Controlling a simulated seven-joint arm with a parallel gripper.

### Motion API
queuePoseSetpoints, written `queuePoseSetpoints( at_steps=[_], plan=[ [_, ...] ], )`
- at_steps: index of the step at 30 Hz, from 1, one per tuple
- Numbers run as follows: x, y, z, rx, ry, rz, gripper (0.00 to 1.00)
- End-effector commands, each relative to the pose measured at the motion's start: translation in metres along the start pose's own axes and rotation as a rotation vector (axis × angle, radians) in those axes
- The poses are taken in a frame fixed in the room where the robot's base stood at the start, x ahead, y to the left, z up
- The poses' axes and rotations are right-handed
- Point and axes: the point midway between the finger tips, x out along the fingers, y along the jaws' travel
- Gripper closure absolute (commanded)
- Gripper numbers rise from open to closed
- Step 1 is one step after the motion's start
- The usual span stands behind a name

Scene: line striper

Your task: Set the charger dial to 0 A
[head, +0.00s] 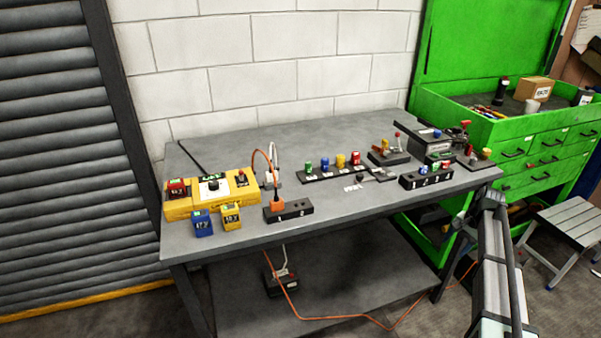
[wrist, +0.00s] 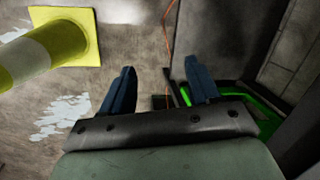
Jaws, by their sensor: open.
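A yellow unit (head: 179,210) lies at the left end of the grey workbench in the head view. A dark round knob (head: 213,184) sits on a white plate in its middle; it looks like the charger dial. Its setting and markings are too small to read. My gripper (wrist: 160,66) is open in the wrist view, with its two dark blue fingers apart and nothing between them. It points toward the floor area, away from the dial. The dial does not show in the wrist view. In the head view my arm shows at the lower right, well away from the yellow unit.
The workbench (head: 330,219) also bears blue and yellow batteries (head: 202,223), a black socket block (head: 288,211) with an orange plug, and a row of coloured knobs. A green tool cabinet (head: 460,118) stands right. A yellow-white cone (wrist: 75,35) shows in the wrist view.

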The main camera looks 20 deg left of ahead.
Motion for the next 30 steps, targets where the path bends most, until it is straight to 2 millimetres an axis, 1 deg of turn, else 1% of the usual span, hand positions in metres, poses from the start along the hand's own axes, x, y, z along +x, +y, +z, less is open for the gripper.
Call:
queuePoseSetpoints(
  at_steps=[1, 5, 7, 8, 9, 11, 12, 13, 14, 15, 17, 18, 19, 20, 21, 23, 24, 26, 27, 29, 30],
  plan=[
    [-0.023, -0.015, -0.011, 0.003, 0.014, -0.014, 0.39],
    [-0.074, -0.048, -0.024, 0.014, 0.04, -0.041, 0.39],
    [-0.101, -0.068, -0.027, 0.016, 0.052, -0.053, 0.39],
    [-0.113, -0.078, -0.027, 0.014, 0.056, -0.058, 0.39],
    [-0.129, -0.094, -0.026, 0.01, 0.062, -0.064, 0.39],
    [-0.151, -0.12, -0.02, -0.001, 0.068, -0.071, 0.39],
    [-0.166, -0.143, -0.013, -0.013, 0.07, -0.073, 0.39],
    [-0.175, -0.161, -0.005, -0.025, 0.071, -0.073, 0.39],
    [-0.181, -0.176, 0.003, -0.037, 0.07, -0.071, 0.39],
    [-0.187, -0.195, 0.015, -0.052, 0.067, -0.068, 0.39],
    [-0.192, -0.222, 0.032, -0.077, 0.064, -0.061, 0.39],
    [-0.194, -0.239, 0.045, -0.095, 0.061, -0.055, 0.39],
    [-0.195, -0.252, 0.055, -0.108, 0.059, -0.05, 0.39],
    [-0.196, -0.264, 0.065, -0.12, 0.056, -0.045, 0.39],
    [-0.196, -0.28, 0.079, -0.138, 0.054, -0.038, 0.39],
    [-0.196, -0.302, 0.099, -0.165, 0.049, -0.028, 0.39],
    [-0.195, -0.318, 0.114, -0.183, 0.045, -0.021, 0.39],
    [-0.194, -0.339, 0.137, -0.211, 0.041, -0.01, 0.39],
    [-0.194, -0.353, 0.152, -0.229, 0.039, -0.002, 0.39],
    [-0.192, -0.373, 0.175, -0.255, 0.036, 0.008, 0.39],
    [-0.192, -0.386, 0.192, -0.274, 0.033, 0.016, 0.39]
  ],
)
